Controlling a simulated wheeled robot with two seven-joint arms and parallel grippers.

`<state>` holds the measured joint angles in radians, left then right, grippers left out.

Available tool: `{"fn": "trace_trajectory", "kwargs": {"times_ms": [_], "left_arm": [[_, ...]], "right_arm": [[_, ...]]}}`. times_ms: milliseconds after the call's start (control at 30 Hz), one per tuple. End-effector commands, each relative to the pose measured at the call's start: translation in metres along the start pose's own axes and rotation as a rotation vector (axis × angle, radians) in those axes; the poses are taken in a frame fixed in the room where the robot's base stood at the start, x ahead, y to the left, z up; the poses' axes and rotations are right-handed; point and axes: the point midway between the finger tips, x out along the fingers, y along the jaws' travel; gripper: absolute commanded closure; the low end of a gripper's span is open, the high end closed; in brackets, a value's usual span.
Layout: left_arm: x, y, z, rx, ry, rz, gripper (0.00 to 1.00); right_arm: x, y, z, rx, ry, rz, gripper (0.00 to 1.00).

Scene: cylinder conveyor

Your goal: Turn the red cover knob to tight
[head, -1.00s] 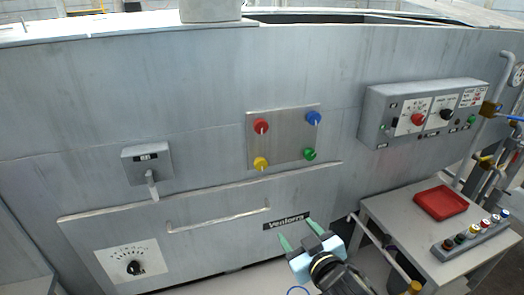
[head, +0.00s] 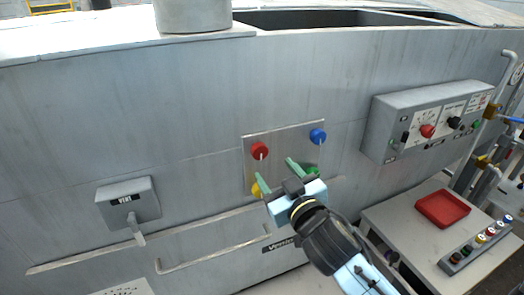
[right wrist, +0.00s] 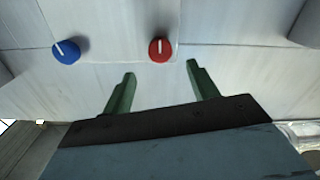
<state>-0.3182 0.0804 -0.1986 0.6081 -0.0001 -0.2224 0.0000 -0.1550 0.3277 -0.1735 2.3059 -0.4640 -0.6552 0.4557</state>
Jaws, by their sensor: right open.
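The red cover knob (head: 259,150) sits at the upper left of a square metal plate (head: 285,143) on the grey machine front. Its white pointer line faces down in the head view. My right gripper (head: 278,172) is open and empty, just below the red knob and in front of the plate's lower part. In the right wrist view the red knob (right wrist: 159,50) lies beyond the two green fingertips (right wrist: 160,70), between them, and apart from them. My left gripper is not in view.
A blue knob (head: 317,136) is at the plate's upper right. A control box (head: 428,118), a side table with a red tray (head: 442,208) and a handle bar (head: 215,250) are nearby.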

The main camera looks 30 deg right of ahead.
Motion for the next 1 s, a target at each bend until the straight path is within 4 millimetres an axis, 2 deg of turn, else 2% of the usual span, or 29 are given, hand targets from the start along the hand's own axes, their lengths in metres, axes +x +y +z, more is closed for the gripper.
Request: {"fn": "trace_trajectory", "kwargs": {"times_ms": [33, 200, 400, 567, 833, 867, 1000], "left_arm": [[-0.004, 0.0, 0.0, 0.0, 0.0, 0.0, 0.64], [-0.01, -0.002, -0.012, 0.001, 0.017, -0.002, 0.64], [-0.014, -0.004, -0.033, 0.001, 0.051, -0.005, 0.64], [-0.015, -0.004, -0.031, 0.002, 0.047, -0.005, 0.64], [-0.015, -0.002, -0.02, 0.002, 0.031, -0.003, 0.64], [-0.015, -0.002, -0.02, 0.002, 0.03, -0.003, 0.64], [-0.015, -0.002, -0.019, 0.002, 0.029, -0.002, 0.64]], "right_arm": [[0.012, 0.0, -0.003, -0.002, 0.002, 0.0, 0.41], [0.044, 0.001, -0.002, -0.002, 0.0, 0.0, 0.41], [0.069, 0.0, -0.001, -0.002, 0.0, 0.0, 0.41], [0.078, 0.0, 0.0, -0.001, 0.0, 0.0, 0.41], [0.079, 0.0, 0.001, 0.0, -0.001, -0.001, 0.41], [0.079, 0.0, 0.001, -0.001, -0.001, -0.001, 0.42], [0.079, 0.0, 0.001, -0.001, -0.001, -0.001, 0.61]]}}
